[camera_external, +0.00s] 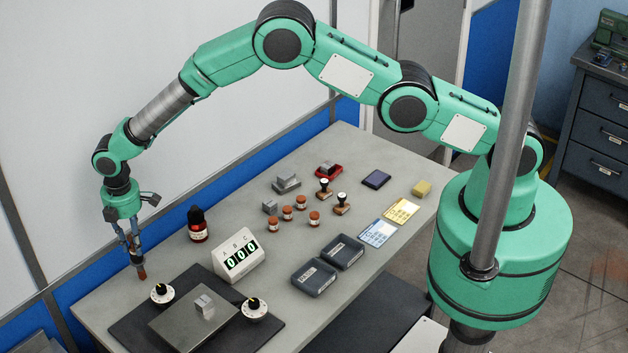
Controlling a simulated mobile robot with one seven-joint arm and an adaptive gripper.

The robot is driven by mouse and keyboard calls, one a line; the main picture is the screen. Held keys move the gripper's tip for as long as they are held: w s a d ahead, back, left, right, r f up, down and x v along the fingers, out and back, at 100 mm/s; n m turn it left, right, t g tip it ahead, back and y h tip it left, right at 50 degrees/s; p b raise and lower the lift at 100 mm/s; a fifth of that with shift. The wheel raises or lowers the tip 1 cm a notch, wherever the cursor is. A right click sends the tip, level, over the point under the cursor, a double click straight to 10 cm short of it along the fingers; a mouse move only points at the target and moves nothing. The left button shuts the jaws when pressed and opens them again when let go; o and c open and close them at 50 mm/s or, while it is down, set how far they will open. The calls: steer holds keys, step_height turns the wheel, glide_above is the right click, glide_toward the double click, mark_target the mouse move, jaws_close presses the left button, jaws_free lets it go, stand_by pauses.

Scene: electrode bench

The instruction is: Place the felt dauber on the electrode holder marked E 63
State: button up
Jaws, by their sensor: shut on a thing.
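My gripper (138,261) is at the far left, above the left corner of the grey table. It is shut on a small reddish-brown thing (142,274) that points down. It may be the felt dauber, but it is too small to tell. I cannot tell whether its lower end touches the table. No E 63 mark is readable in this view, so I cannot tell which thing is the electrode holder.
The table strip between bottle and dark mat (130,330) looks clear.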

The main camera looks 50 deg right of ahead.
mark_target(135, 235)
steer(key=shift+f, duration=0.1)
steer(key=o, duration=0.6)
steer(key=shift+f, duration=0.1)
steer(key=o, duration=0.4)
steer(key=shift+o, duration=0.2)
step_height(135, 235, up, 12)
steer(key=shift+r+b, duration=0.2)
steer(key=shift+b, duration=0.6)
steer(key=shift+d+r, duration=0.1)
